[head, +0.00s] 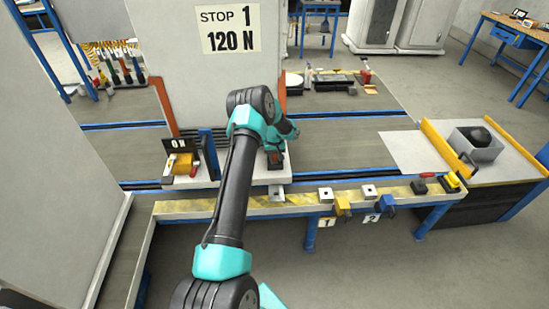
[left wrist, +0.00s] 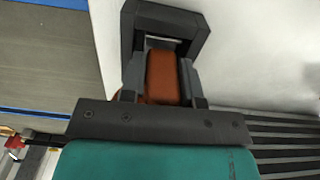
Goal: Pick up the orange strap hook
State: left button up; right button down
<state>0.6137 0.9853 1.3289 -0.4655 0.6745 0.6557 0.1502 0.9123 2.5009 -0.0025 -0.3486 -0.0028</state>
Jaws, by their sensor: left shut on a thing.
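My left gripper (head: 275,160) reaches to the white ledge at the foot of the tall white panel with the STOP 1 sign. In the left wrist view its two grey fingers (left wrist: 160,62) are shut on an orange block-like piece, the orange strap hook (left wrist: 161,78). A black square frame (left wrist: 166,20) stands around the far end of the fingers. I cannot tell whether the hook touches this frame. In the head view my arm and gripper mostly hide the hook. My right gripper is not in view.
A yellow block (head: 183,163) and a black 01 plate (head: 178,145) stand left of my gripper. A yellow-striped rail (head: 240,207) runs along the front, with a yellow clamp (head: 343,205) and a blue clamp (head: 385,202). A grey box (head: 473,143) is at the right.

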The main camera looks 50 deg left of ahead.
pick_arm(q)
jog(key=shift+r, duration=0.55)
jog(key=shift+s+d+r, duration=0.15)
jog(key=shift+r, duration=0.5)
jog(key=shift+s+d+r, duration=0.1)
jog(key=shift+d+r, duration=0.05)
jog(key=shift+r, duration=0.45)
jog(key=s+d+r, duration=0.1)
jog(key=s+d, duration=0.9)
jog(key=d, duration=0.1)
jog(key=shift+d+r, duration=0.2)
jog(key=shift+d, duration=0.05)
